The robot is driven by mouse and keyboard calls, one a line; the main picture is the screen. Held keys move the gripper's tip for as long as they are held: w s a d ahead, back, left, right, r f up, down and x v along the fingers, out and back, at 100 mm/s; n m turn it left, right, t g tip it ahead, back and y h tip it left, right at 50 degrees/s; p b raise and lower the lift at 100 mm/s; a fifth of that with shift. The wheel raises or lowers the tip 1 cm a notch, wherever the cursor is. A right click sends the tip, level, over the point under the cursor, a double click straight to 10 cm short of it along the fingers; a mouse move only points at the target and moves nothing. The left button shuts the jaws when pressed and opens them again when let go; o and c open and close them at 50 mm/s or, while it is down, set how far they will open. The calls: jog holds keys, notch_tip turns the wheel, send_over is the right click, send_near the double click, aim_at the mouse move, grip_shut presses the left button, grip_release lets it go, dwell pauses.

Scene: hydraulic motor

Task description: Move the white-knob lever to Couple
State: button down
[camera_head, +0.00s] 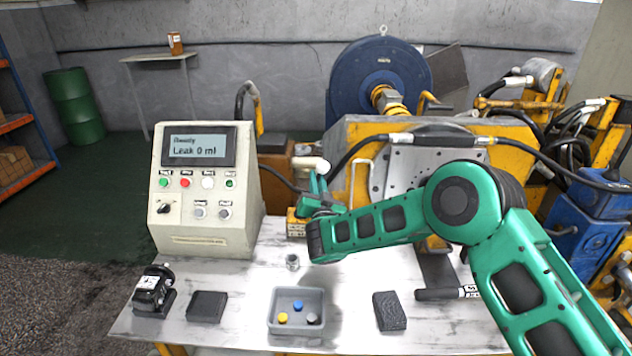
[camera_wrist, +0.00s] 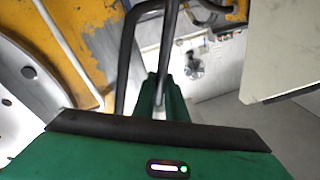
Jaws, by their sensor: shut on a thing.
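The white knob (camera_head: 323,167) of the lever shows in the head view, just above my gripper's fingers, in front of the yellow machine. My gripper (camera_head: 315,192) is at the lever just below the knob, with its green fingers close together. In the wrist view my gripper (camera_wrist: 163,88) is shut on the lever's grey rod (camera_wrist: 168,45), which runs up from between the fingers. The knob cannot be made out in the wrist view. The lever's base is hidden in the head view by my gripper and wrist. No Couple marking is readable.
A control box (camera_head: 205,190) with the screen reading "Leak 0 ml" stands left of my gripper. A grey tray (camera_head: 297,325) with small coloured parts, a metal fitting (camera_head: 292,262) and dark blocks lie on the table (camera_head: 240,290). A black hose (camera_head: 355,155) arches right of the lever.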

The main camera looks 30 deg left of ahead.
jog(key=c, duration=1.8)
grip_release()
jog(key=shift+f, duration=0.25)
jog(key=shift+r, duration=0.1)
jog(key=shift+d, duration=0.1)
jog(key=v, duration=1)
jog(key=shift+s+d, duration=0.1)
